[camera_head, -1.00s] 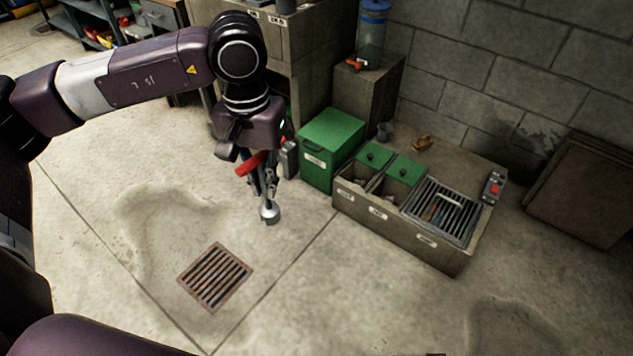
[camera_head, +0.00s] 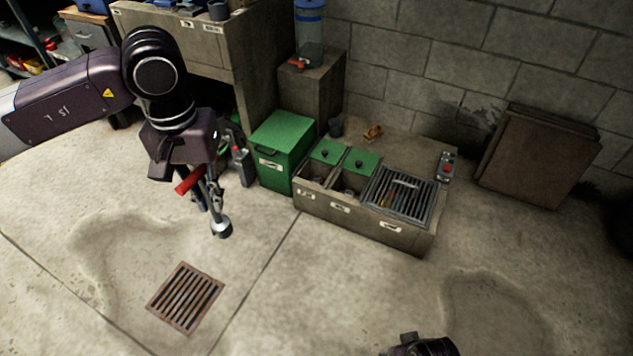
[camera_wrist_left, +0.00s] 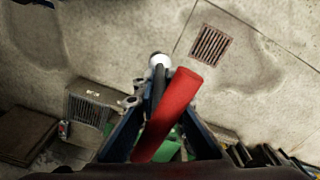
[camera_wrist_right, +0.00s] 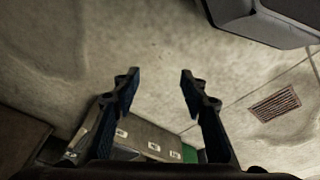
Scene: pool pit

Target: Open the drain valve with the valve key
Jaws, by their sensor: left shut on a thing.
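The valve key (camera_head: 220,228) has a red handle and a dark shaft with a pale round end. My left gripper (camera_head: 210,192) is shut on it and holds it above the floor, round end downward. The key's red handle (camera_wrist_left: 172,110) also crosses the fingers in the left wrist view. A rusty floor grate (camera_head: 186,297) lies below and left of the key, apart from it. I cannot make out the drain valve itself. My right gripper (camera_wrist_right: 158,85) is open and empty in the right wrist view; only part of it shows at the bottom of the head view.
A low concrete trough (camera_head: 345,222) with green lids (camera_head: 361,163) and a barred grate (camera_head: 401,196) stands right of the key. A green box (camera_head: 283,142) and a stone pedestal (camera_head: 312,88) stand behind. A brown panel (camera_head: 540,155) leans on the wall. The floor in front is clear.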

